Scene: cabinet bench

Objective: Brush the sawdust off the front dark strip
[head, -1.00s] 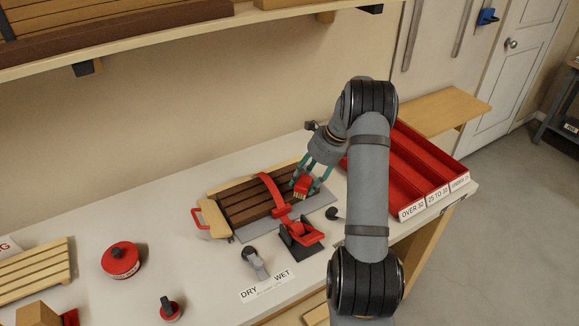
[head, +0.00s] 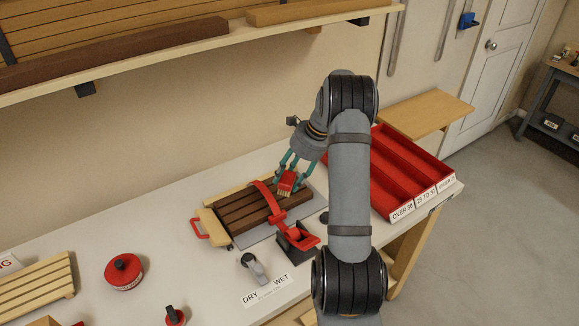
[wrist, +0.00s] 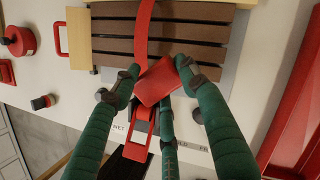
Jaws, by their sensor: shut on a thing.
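My gripper (head: 287,180) is shut on a red brush (head: 287,181) with pale bristles pointing down. It holds the brush over the right part of the dark brown strips, right of the red strap. In the wrist view the red brush (wrist: 157,82) hangs between my green fingers, near the lower edge of the strips. The front dark strip (head: 246,226) is the one nearest the bench front; in the wrist view it is the lowest strip (wrist: 108,63). I cannot make out sawdust on it, nor tell whether the bristles touch.
A red strap (head: 266,196) arches over the strips to a red and black clamp (head: 296,238). A dark-handled tool (head: 254,267) lies by the DRY/WET label (head: 268,287). Red trays (head: 405,170) stand right. A red round pot (head: 123,272) stands left. A shelf (head: 180,52) overhangs behind.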

